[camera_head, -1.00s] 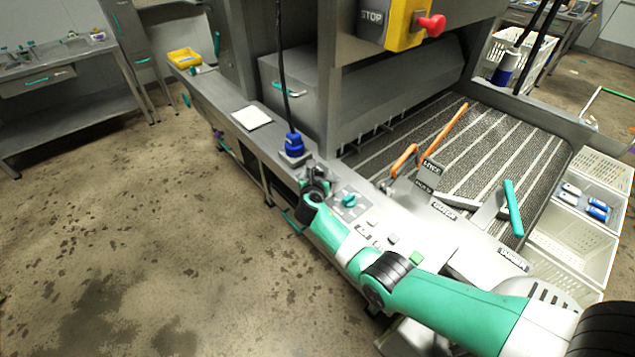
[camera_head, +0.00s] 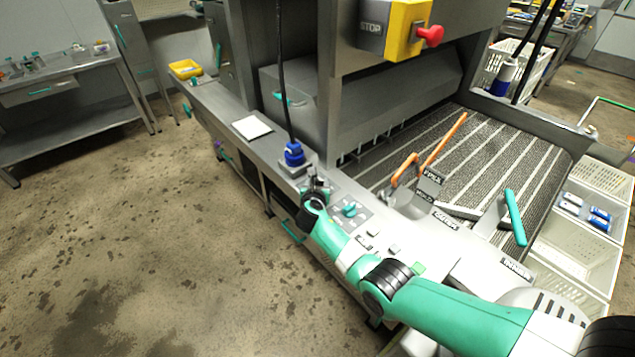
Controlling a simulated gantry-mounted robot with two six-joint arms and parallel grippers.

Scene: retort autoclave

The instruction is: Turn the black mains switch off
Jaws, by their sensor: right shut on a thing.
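My right arm reaches in from the lower right along the machine's front ledge. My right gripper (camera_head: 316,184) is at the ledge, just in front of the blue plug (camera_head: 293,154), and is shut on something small. The gripper hides most of what it holds, and I cannot make out the black mains switch clearly behind it. A teal knob (camera_head: 349,209) sits on the panel to the right of the gripper. My left gripper is not in view.
A red button (camera_head: 430,36) sticks out of a yellow box above. Orange-handled levers (camera_head: 404,168) and a teal handle (camera_head: 515,217) stand by the conveyor (camera_head: 480,150). A white card (camera_head: 251,127) lies on the ledge. Floor at left is clear.

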